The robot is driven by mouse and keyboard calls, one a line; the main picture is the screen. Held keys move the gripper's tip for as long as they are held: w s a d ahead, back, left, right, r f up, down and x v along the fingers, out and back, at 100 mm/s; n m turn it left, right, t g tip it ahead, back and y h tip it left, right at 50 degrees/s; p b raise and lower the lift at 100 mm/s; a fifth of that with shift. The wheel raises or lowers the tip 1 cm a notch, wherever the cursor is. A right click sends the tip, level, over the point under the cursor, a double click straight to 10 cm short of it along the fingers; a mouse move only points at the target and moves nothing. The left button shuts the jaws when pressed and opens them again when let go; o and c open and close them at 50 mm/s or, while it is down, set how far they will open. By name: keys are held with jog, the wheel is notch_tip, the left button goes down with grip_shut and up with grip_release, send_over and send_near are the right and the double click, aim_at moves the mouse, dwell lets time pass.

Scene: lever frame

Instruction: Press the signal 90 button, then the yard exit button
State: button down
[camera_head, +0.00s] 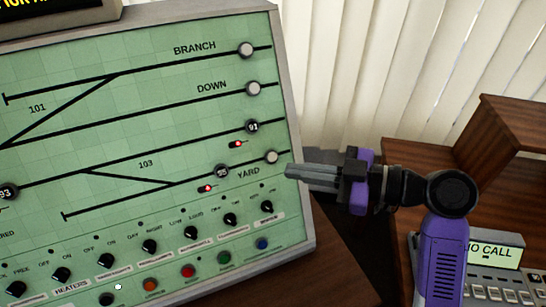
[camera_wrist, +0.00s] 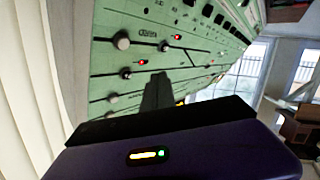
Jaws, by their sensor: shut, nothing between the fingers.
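The signal 90 button (camera_head: 222,171) is a dark round knob on the lower track line of the green panel; its number is hard to read. It also shows in the wrist view (camera_wrist: 164,46). The yard exit button (camera_head: 272,157) is a pale grey knob at the right end of that line, above and right of the YARD label; it also shows in the wrist view (camera_wrist: 122,43). My gripper (camera_head: 290,171) is shut and empty, its tips over the panel's right edge in the picture, just right of the yard exit button. Contact with the panel cannot be told.
Button 91 (camera_head: 252,127), the DOWN button (camera_head: 254,88) and the BRANCH button (camera_head: 246,50) sit above. Small red lights (camera_head: 207,188) glow near 90 and 91. Rotary switches and coloured buttons line the panel's bottom. A phone console (camera_head: 480,275) and wooden shelf (camera_head: 510,140) stand right.

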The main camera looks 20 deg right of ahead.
aim_at(272, 157)
jog(key=w+f+b, duration=0.3)
jog(key=w, duration=0.3)
jog(key=shift+w+f, duration=0.35)
jog(key=shift+w, duration=0.05)
dwell(1.8)
jog(key=shift+w+f+b, duration=0.15)
jog(key=shift+w+b, duration=0.25)
jog(key=shift+b, duration=0.05)
jog(key=shift+w+f+b, duration=0.25)
jog(key=shift+w+b, duration=0.15)
dwell(0.7)
jog(key=shift+s+r, duration=0.1)
jog(key=shift+s, duration=0.05)
jog(key=shift+s+r, duration=0.35)
jog(key=shift+s, duration=0.3)
